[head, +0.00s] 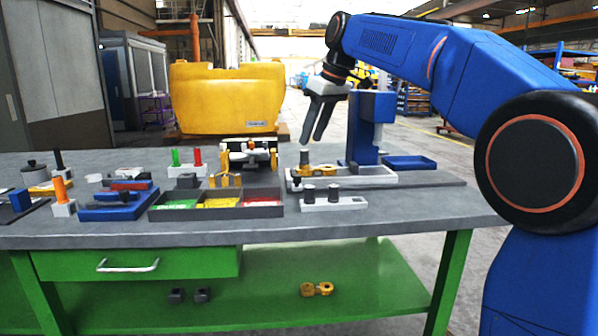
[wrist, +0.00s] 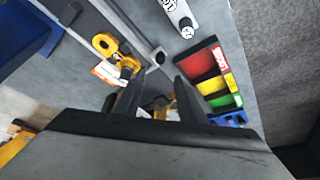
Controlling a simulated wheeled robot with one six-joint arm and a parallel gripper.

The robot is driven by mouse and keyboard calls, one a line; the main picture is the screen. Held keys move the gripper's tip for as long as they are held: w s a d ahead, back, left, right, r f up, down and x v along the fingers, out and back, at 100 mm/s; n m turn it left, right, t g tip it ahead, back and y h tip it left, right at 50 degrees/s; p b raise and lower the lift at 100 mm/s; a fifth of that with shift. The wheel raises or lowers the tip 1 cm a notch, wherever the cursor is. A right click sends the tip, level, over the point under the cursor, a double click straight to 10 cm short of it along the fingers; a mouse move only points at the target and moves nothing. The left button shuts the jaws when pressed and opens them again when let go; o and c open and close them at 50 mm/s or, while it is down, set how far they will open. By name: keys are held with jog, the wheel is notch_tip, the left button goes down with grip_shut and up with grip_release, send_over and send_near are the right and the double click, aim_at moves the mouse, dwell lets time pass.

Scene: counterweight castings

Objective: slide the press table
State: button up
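The blue press (head: 368,130) stands at the right of the bench, and part of its blue body shows at the upper left of the wrist view (wrist: 25,35). The pale press table (head: 368,178) lies low in front of its column, on a dark base. A yellow ringed casting (head: 323,168) rests on the table's left part; it also shows in the wrist view (wrist: 105,45). A grey upright knob (head: 304,157) stands at the table's left end. My gripper (head: 314,140) points down just above this knob, fingers apart and empty. Contact cannot be told.
A three-part tray (head: 218,213) with green, yellow and red sections lies left of the press. A white block with two dark pegs (head: 334,203) stands in front. A blue tray (head: 409,162) lies to the right. The bench's front right is clear.

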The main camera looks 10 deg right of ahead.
aim_at(297, 176)
jog(key=x, duration=1.2)
jog(key=shift+a+f, duration=0.1)
jog(key=shift+f, duration=0.2)
grip_shut()
